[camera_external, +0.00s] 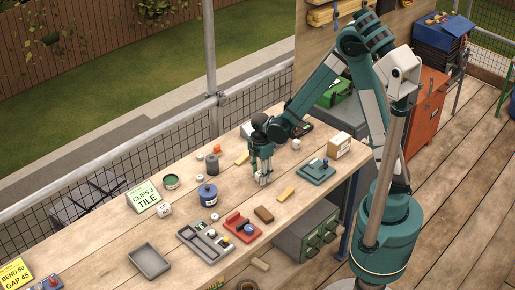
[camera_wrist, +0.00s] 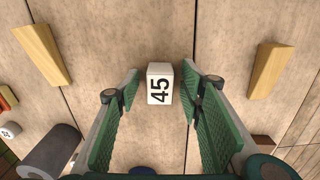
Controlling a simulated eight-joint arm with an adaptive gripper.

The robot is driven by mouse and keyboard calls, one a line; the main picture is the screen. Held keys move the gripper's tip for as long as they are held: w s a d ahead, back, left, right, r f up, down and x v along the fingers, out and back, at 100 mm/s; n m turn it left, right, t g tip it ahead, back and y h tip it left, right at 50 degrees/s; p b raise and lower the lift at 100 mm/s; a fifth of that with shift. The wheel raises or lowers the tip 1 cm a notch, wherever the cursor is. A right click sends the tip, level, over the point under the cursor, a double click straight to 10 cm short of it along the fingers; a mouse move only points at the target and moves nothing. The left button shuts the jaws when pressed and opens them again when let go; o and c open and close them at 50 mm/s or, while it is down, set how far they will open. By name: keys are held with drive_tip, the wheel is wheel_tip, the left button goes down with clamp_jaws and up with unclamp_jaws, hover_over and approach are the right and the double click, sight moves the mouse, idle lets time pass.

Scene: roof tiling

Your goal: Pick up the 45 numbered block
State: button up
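The white block with the black number 45 (camera_wrist: 160,84) lies on the wooden bench in the wrist view, between the tips of my two green fingers. In the external view a small white block (camera_external: 264,179) shows at the tips of my gripper (camera_external: 262,178). My gripper (camera_wrist: 160,92) points down and its fingers are spread, with a visible gap on both sides of the block. The exact height of the fingertips above the bench is hard to tell.
Wooden wedges lie left (camera_wrist: 42,54) and right (camera_wrist: 270,70) of the block. A teal fixture (camera_external: 316,172), a red tool (camera_external: 242,226), a grey tray (camera_external: 149,261) and a blue jar (camera_external: 208,195) stand on the bench (camera_external: 110,240).

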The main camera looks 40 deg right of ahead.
drive_tip(key=shift+c, duration=0.3)
drive_tip(key=c, duration=0.9)
drive_tip(key=shift+r, duration=0.2)
drive_tip(key=shift+r+p, duration=0.8)
drive_tip(key=shift+r, duration=4.05)
